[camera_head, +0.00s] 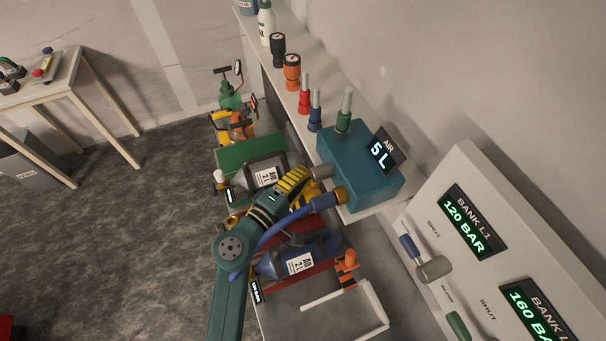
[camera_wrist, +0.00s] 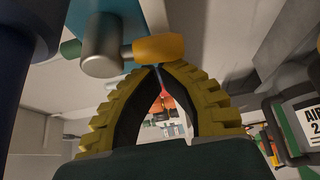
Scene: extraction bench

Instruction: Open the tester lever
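The tester is a teal box (camera_head: 365,165) with a black display (camera_head: 385,151) reading AIR 5L. Its lever has a grey round hub (camera_head: 321,171), which also shows in the wrist view (camera_wrist: 101,52), and an amber handle (camera_wrist: 162,49). In the head view my gripper (camera_head: 304,174) covers the handle. My gripper's yellow fingers (camera_wrist: 157,67) have their tips drawn together, with only a narrow gap and nothing seen held. The tips are right beside the handle; whether they touch it I cannot tell.
Coloured plugs, including a red one (camera_head: 304,95), stand along the shelf. Extinguisher-like packs (camera_head: 300,260) lie below. A white panel (camera_head: 500,180) with valves stands at right.

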